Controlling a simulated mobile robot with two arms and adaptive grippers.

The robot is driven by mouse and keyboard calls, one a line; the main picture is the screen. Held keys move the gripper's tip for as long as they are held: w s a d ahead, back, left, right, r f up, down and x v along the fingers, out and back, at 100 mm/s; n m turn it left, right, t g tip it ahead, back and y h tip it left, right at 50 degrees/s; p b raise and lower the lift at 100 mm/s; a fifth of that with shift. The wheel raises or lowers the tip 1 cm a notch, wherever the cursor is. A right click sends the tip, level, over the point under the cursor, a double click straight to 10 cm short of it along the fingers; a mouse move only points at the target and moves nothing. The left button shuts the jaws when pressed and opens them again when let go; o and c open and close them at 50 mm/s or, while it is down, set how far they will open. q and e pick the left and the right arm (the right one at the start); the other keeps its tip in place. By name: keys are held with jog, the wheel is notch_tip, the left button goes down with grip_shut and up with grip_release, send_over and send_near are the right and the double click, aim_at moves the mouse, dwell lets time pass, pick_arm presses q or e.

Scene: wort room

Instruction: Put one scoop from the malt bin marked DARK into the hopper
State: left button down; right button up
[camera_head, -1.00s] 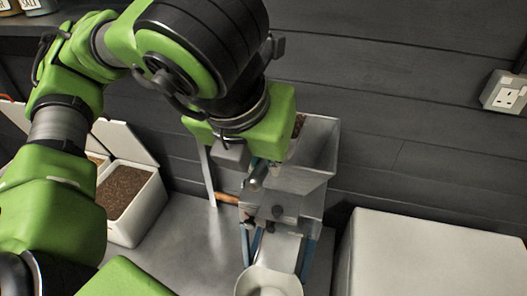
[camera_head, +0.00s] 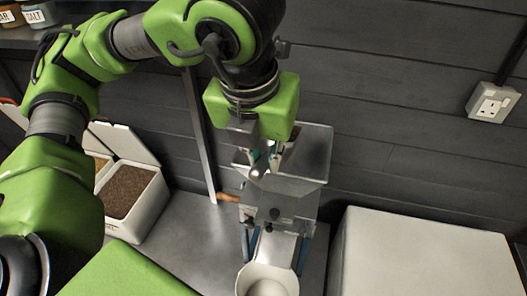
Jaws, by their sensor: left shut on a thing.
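My left gripper (camera_head: 266,160) is above the left side of the grey metal hopper (camera_head: 312,152), pointing down. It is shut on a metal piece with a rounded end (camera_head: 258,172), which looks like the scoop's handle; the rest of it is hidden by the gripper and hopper. A white bin (camera_head: 150,213) with dark brown malt (camera_head: 128,190) stands open at the left. A second bin with paler grain (camera_head: 100,165) is partly hidden behind my arm. No DARK marking is readable. My right gripper is not in view.
A wooden handle (camera_head: 228,197) sticks out left of the mill under the hopper. A pale bowl (camera_head: 268,280) stands below its chute. A large white box (camera_head: 420,255) is at the right. Bare worktop (camera_head: 190,235) lies between bins and mill.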

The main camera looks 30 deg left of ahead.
pick_arm(q)
jog(key=shift+w+a+r+g+p, duration=0.1)
jog(key=shift+w+r+g+p, duration=0.15)
jog(key=shift+r+p, duration=0.45)
jog(key=shift+w+d+r+g+p, duration=0.15)
jog(key=shift+r+g+p, duration=0.2)
jog(key=shift+p, duration=0.7)
jog(key=shift+w+a+r+g+p, duration=0.25)
jog(key=shift+r+p, duration=0.25)
jog(key=shift+p, duration=0.35)
jog(key=w+r+g+p, duration=0.2)
jog(key=p, duration=0.1)
jog(key=shift+w+a+r+h, duration=0.15)
jog(key=shift+w+h, duration=0.1)
jog(key=shift+h, duration=0.15)
jog(key=shift+w+a+r+g+p, duration=0.1)
jog(key=shift+w+r+g+p, duration=0.45)
jog(key=shift+g+p, duration=0.25)
jog(key=shift+w+a+r+g+h, duration=0.15)
jog(key=shift+w+r+g, duration=0.3)
jog(key=shift+w, duration=0.35)
jog(key=shift+w+a+r+g+h, duration=0.15)
jog(key=shift+w+r+g, duration=0.1)
jog(key=shift+w+g, duration=0.45)
jog(key=shift+w+a+r+g+h, duration=0.15)
jog(key=shift+w+r+g, duration=0.25)
jog(key=shift+w, duration=0.5)
